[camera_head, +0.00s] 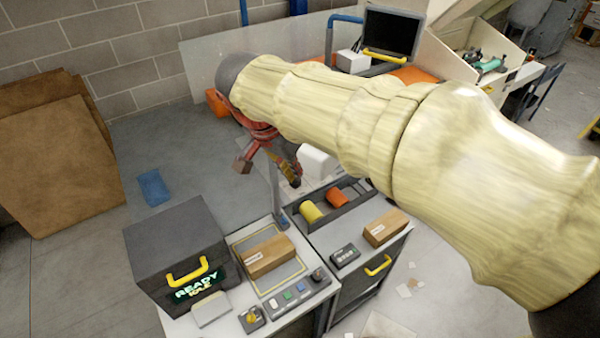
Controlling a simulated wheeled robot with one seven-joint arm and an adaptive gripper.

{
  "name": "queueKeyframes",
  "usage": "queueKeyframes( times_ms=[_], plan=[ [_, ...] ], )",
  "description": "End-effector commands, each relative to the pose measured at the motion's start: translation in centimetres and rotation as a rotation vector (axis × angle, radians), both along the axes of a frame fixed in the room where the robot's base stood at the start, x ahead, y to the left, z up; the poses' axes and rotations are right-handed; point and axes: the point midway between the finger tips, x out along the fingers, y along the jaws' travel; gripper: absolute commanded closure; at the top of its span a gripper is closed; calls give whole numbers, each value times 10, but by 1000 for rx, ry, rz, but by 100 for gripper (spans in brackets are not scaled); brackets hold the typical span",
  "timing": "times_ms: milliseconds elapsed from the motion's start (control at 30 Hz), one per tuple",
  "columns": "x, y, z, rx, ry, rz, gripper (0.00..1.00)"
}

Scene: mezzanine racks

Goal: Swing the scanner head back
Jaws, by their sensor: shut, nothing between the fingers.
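My gripper (291,174) hangs below the far end of my sleeved arm, above the back edge of the benches. A pale rounded thing (317,160), perhaps the scanner head, shows just right of the fingers, partly behind my arm. I cannot tell whether the fingers touch it. A thin grey post (276,192) stands at the back edge of the left bench, left of the fingers. Its upper end and any joint to a head are hidden by my gripper and arm.
A dark box printer (175,248) with a lit READY sign and a cardboard parcel (268,256) stand on the left bench. Another parcel (385,228) and a tray (345,207) with coloured rolls sit to the right. A monitor (392,32) stands behind.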

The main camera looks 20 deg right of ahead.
Motion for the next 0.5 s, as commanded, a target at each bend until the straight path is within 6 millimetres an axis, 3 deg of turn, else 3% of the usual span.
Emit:
queueKeyframes(
  times_ms=[233, 500],
  plan=[
    [2, -4, -12, 11, -14, -50, 100],
    [12, -20, -57, 11, -11, -50, 100]
  ],
)
